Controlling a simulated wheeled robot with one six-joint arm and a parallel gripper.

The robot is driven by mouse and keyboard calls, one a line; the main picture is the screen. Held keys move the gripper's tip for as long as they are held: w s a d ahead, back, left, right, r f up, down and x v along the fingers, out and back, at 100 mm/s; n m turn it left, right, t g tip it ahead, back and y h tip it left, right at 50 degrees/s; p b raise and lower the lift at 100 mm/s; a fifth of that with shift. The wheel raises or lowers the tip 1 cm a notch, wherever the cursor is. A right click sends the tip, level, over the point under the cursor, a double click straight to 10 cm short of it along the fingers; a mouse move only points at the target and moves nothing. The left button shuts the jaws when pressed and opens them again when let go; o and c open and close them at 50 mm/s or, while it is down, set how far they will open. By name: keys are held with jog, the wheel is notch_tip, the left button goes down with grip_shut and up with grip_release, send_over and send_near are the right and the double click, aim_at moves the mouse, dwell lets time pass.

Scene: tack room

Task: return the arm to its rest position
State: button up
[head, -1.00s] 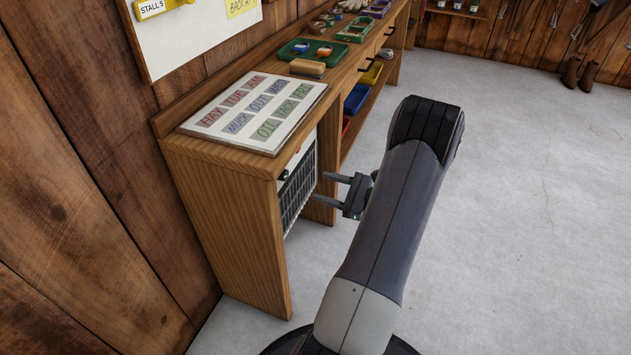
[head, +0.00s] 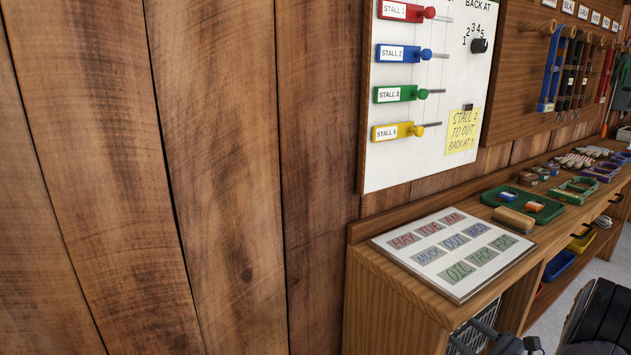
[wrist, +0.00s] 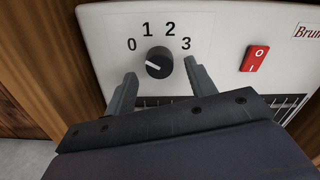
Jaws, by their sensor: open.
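My gripper (wrist: 160,68) is open and empty in the wrist view, its two fingers apart at either side below a black dial knob (wrist: 159,62). I cannot tell whether they touch the panel. The knob sits on a white panel (wrist: 222,32) marked 0 to 3, and its pale mark points left, roughly toward 0. In the head view only part of my gripper (head: 492,338) shows at the bottom edge, beside the dark grille under the bench. My dark arm (head: 602,322) is cut off at the lower right corner.
A red rocker switch (wrist: 255,58) is right of the dial. The wooden bench (head: 392,300) carries a label board (head: 455,292) and a green tray (head: 548,213). A plank wall (head: 230,180) fills the left. Pale floor shows at the right.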

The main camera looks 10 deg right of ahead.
jog(key=shift+w+a+m+p, duration=0.3)
jog(key=shift+w+m+p, duration=0.3)
jog(key=shift+w+m, duration=0.2)
